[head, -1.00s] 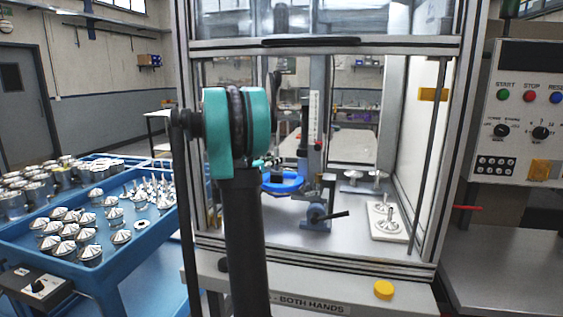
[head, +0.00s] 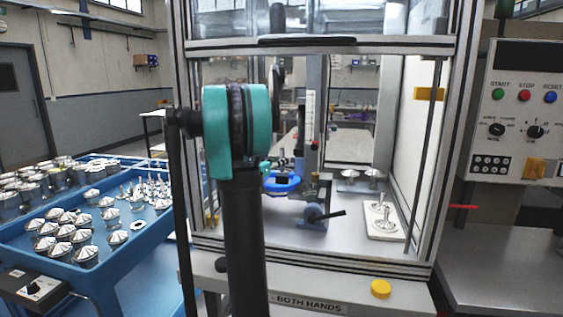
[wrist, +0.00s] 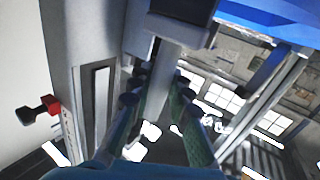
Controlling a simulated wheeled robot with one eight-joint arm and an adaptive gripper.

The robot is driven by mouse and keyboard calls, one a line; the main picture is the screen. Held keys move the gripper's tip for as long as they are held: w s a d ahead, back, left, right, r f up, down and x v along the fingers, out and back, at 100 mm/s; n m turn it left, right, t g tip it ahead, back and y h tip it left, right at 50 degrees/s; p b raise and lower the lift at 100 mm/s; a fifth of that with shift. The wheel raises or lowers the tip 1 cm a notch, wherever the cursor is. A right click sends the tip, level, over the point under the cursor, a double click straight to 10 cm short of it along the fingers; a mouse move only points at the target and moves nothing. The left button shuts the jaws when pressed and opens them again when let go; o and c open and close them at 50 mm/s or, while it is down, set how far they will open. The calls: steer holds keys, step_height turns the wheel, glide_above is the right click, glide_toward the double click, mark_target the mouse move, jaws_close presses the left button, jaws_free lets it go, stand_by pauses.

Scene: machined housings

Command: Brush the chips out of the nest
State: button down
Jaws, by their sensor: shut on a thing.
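My gripper (wrist: 155,94) shows in the wrist view with its two dark green fingers around a pale grey bar. The bar widens into a grey block (wrist: 178,30) with a dark end at the top, which I take for the brush; its tip is not clear. In the head view my own teal and black arm hides most of the gripper. A blue ring-shaped fixture (head: 283,188), probably the nest, sits inside the machine enclosure, partly behind my arm. I cannot make out chips in it. Whether the brush touches it cannot be told.
A blue vise-like clamp with a black lever (head: 316,214) stands right of the ring. A white plate with metal parts (head: 384,222) lies further right. The enclosure frame (head: 455,120) bounds the space. A blue parts cart (head: 100,262) stands left; a control panel (head: 520,120) right.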

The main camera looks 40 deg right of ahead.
steer(key=shift+w+a, duration=0.3)
steer(key=shift+a, duration=0.3)
steer(key=shift+w+a, duration=0.3)
steer(key=shift+a, duration=0.35)
steer(key=shift+w+a, duration=0.3)
steer(key=shift+a, duration=0.3)
steer(key=shift+s+d, duration=1.4)
steer(key=shift+s, duration=0.25)
steer(key=shift+w+a, duration=1.4)
steer(key=shift+w, duration=0.3)
steer(key=shift+s+d, duration=1.4)
steer(key=shift+s, duration=0.3)
steer(key=shift+r, duration=0.1)
steer(key=shift+r, duration=2.95)
steer(key=shift+r, duration=0.1)
steer(key=shift+r, duration=1.4)
